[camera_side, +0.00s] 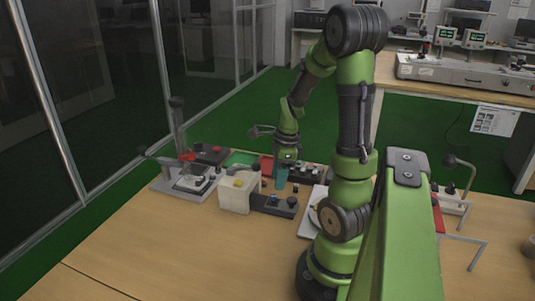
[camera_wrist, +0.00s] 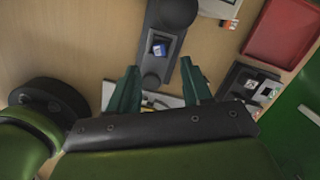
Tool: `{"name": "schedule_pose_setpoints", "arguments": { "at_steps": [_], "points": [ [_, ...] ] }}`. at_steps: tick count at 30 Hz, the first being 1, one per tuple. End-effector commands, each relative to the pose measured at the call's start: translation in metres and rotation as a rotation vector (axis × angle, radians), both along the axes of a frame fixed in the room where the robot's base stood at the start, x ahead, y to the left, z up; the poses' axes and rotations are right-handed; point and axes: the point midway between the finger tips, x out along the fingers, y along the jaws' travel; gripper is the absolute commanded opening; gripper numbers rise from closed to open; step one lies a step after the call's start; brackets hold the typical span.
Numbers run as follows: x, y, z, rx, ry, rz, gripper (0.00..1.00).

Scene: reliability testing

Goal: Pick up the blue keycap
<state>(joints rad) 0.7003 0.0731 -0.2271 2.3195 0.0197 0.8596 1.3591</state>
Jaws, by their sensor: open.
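The blue keycap (camera_wrist: 159,49) shows in the wrist view as a small blue piece in a square recess of a dark grey holder (camera_wrist: 156,68). In the side view the dark holder (camera_side: 262,203) lies on the table beside a white box; the keycap is too small there to make out for sure. My gripper (camera_wrist: 160,65) is open and empty. Its two teal fingers stand apart on either side of the holder in the wrist view, with the keycap a little beyond the tips and between their lines. In the side view my gripper (camera_side: 281,180) points down above the table, just behind the holder.
A white box (camera_side: 236,195) with a yellow button stands left of the holder. A red tray (camera_wrist: 281,37) and a black device (camera_wrist: 250,86) lie to the right in the wrist view. A grey fixture (camera_side: 188,180) stands further left. The table's front left is clear.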

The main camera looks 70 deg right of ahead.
Motion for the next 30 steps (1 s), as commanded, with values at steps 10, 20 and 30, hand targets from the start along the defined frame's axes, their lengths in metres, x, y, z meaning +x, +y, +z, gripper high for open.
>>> {"name": "schedule_pose_setpoints", "arguments": {
  "at_steps": [10, 20, 30],
  "points": [
    [0.005, 0.004, -0.035, 0.004, 0.004, -0.001, 0.49],
    [0.01, 0.005, -0.06, -0.001, 0.0, 0.001, 0.49],
    [0.01, 0.005, -0.059, -0.002, -0.001, 0.001, 0.17]
  ]
}}
